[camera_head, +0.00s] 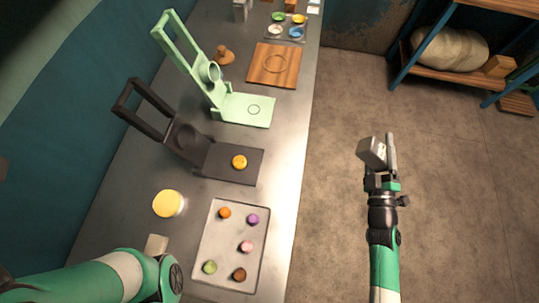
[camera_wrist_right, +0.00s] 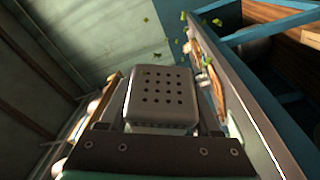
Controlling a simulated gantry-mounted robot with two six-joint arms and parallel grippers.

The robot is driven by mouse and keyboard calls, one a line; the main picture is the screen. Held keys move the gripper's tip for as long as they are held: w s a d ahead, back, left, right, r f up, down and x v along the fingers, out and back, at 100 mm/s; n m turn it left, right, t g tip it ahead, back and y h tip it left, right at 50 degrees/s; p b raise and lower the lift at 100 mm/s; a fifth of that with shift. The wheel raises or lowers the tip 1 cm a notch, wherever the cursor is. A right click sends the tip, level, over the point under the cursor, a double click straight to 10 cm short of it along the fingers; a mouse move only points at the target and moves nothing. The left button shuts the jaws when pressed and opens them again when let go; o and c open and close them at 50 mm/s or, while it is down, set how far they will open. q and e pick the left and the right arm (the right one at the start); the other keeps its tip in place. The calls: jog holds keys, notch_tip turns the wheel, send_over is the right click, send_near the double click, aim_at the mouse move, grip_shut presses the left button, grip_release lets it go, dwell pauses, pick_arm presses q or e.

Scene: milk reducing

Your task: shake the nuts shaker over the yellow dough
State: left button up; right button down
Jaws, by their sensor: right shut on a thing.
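My right gripper (camera_head: 382,162) is shut on the nuts shaker (camera_head: 372,151), a silvery box. It holds the shaker to the right of the counter, over open floor in the head view. In the right wrist view the shaker (camera_wrist_right: 161,96) shows its face with several small holes. Several green bits (camera_wrist_right: 196,40) are scattered in the air beyond it. The yellow dough (camera_head: 239,162) is a small round piece on the flat plate of the dark press (camera_head: 220,160), well left of the shaker. My left arm comes in at the lower left; its gripper does not show.
A grey tray (camera_head: 231,268) holds several coloured dough pieces. A yellow-topped round thing (camera_head: 168,204) stands left of it. A light green press (camera_head: 243,108), a wooden board (camera_head: 274,65) and small coloured bowls (camera_head: 296,32) are farther back. A blue-framed shelf (camera_head: 468,70) stands right.

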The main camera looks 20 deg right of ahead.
dwell(0.4)
jog(key=shift+f+b, duration=0.3)
jog(key=shift+b, duration=0.05)
jog(key=shift+r+p, duration=0.35)
dwell(7.2)
